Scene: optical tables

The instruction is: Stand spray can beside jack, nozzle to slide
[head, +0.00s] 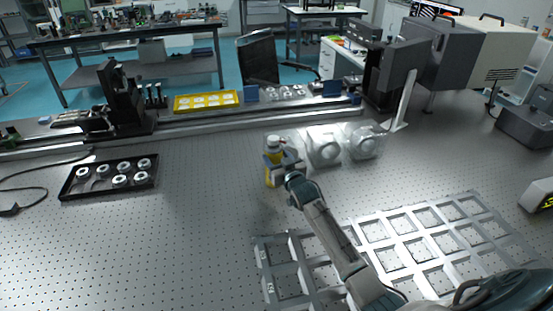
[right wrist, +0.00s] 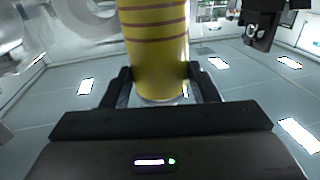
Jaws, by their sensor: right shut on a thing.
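In the right wrist view the yellow can (right wrist: 157,50), with dark bands, sits between the two black fingers. I cannot tell whether its base touches the table, nor which way its nozzle faces. The long slide rail (head: 220,128) runs across behind it, with a black upright unit (head: 115,97) at left. I cannot identify the jack with certainty. My left gripper is not in view.
Two pale rounded mounts (head: 323,147) (head: 364,143) stand close right of the can. A black tray (head: 66,190) of metal rings lies at left. A silver grid frame (head: 388,215) lies at front right. Table between black tray and can is clear.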

